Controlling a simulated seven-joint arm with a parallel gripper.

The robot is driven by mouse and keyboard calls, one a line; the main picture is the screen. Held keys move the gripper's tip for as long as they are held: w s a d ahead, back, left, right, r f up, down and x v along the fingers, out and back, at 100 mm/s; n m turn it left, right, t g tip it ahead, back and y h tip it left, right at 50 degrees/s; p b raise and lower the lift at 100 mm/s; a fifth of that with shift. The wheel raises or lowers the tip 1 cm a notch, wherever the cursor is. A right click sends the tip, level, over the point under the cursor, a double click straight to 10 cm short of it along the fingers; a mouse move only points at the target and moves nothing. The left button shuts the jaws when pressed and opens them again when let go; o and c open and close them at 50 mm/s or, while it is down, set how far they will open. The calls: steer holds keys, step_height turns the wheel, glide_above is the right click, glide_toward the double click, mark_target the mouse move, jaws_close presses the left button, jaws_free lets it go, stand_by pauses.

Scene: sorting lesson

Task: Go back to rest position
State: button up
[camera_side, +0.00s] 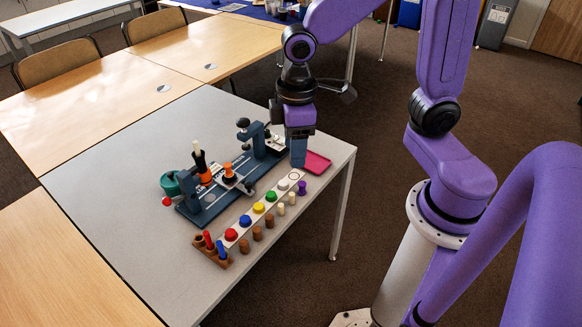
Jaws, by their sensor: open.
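My gripper (298,163) points down over the right part of the grey table (120,205). It is near the right end of a white strip with coloured round pieces, beside the pink tray (316,163). It is open; its fingertips are small in this view, and I see nothing held between them. I cannot tell how far the tips are above the table.
A dark blue bench device (188,212) with clamps stands behind the strip (262,208). Several brown and cream pegs line the strip's front. A wooden holder (222,262) with red and blue sticks stands at its left end. The table's front left is clear.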

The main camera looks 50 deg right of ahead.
steer(key=s+d+r+n, duration=0.1)
steer(key=s+d+n, duration=0.2)
steer(key=s, duration=1)
steer(key=shift+s+d+r, duration=0.2)
steer(key=shift+s+d, duration=0.05)
steer(key=shift+d, duration=0.6)
